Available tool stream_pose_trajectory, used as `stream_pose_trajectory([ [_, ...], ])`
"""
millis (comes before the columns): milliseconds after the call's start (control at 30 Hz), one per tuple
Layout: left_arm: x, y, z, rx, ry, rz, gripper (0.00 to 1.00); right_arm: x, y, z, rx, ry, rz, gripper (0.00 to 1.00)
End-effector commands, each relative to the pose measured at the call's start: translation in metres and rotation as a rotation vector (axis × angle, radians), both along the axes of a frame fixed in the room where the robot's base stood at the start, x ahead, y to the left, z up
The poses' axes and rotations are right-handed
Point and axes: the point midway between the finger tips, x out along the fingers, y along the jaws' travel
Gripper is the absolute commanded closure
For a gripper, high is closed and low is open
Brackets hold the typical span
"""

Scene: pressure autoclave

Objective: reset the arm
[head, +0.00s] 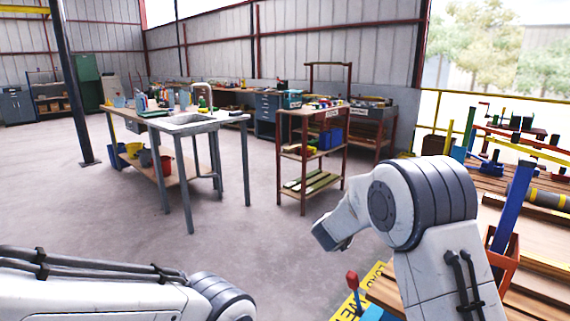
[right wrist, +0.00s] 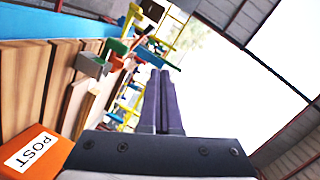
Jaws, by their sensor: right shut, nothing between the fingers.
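My right gripper (right wrist: 160,74) shows in the right wrist view with its two dark fingers pressed together and nothing between them. The fingers point up the picture, toward the bright opening and the roof. In the head view my right arm is raised and bent at the right, over the edge of the timber area; its gripper cannot be made out there. My left arm lies low along the bottom left of the head view, and its gripper is out of view. No autoclave can be made out.
A sink table (head: 186,122) stands left of centre, and a wooden shelf cart (head: 311,155) stands at centre. Stacked timber (head: 535,232) and a blue post (head: 513,205) are close at the right. An orange block marked POST (right wrist: 38,155) is near my right wrist. The floor at left is clear.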

Motion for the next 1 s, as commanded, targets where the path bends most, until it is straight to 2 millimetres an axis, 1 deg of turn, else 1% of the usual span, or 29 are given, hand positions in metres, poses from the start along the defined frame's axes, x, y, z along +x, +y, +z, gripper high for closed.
stream_pose_trajectory([
  [67, 0.000, 0.000, 0.000, 0.000, 0.000, 0.000, 0.28, -0.009, 0.012, -0.004, -0.057, 0.132, 0.169, 1.00],
  [133, 0.000, 0.000, 0.000, 0.000, 0.000, 0.000, 0.28, -0.028, 0.029, -0.018, -0.127, 0.285, 0.352, 1.00],
  [167, 0.000, 0.000, 0.000, 0.000, 0.000, 0.000, 0.28, -0.041, 0.035, -0.026, -0.162, 0.358, 0.433, 1.00],
  [200, 0.000, 0.000, 0.000, 0.000, 0.000, 0.000, 0.28, -0.062, 0.044, -0.038, -0.209, 0.458, 0.543, 1.00],
  [267, 0.000, 0.000, 0.000, 0.000, 0.000, 0.000, 0.28, -0.099, 0.053, -0.058, -0.280, 0.610, 0.698, 1.00],
  [300, 0.000, 0.000, 0.000, 0.000, 0.000, 0.000, 0.28, -0.124, 0.056, -0.070, -0.321, 0.699, 0.785, 1.00],
  [400, 0.000, 0.000, 0.000, 0.000, 0.000, 0.000, 0.28, -0.176, 0.059, -0.093, -0.393, 0.871, 0.944, 1.00],
  [500, 0.000, 0.000, 0.000, 0.000, 0.000, 0.000, 0.28, -0.218, 0.057, -0.107, -0.437, 0.995, 1.055, 1.00],
  [567, 0.000, 0.000, 0.000, 0.000, 0.000, 0.000, 0.28, -0.240, 0.055, -0.114, -0.462, 1.058, 1.111, 1.00],
  [600, 0.000, 0.000, 0.000, 0.000, 0.000, 0.000, 0.28, -0.254, 0.053, -0.118, -0.477, 1.100, 1.145, 1.00],
  [800, 0.000, 0.000, 0.000, 0.000, 0.000, 0.000, 0.28, -0.316, 0.041, -0.132, -0.541, 1.278, 1.286, 1.00],
  [867, 0.000, 0.000, 0.000, 0.000, 0.000, 0.000, 0.28, -0.333, 0.036, -0.135, -0.558, 1.327, 1.324, 1.00],
  [900, 0.000, 0.000, -0.006, -0.001, -0.001, 0.000, 0.28, -0.340, 0.040, -0.140, -0.574, 1.343, 1.353, 1.00],
  [1000, 0.000, 0.000, -0.020, 0.000, 0.000, 0.000, 0.28, -0.346, 0.064, -0.147, -0.614, 1.337, 1.420, 1.00],
])
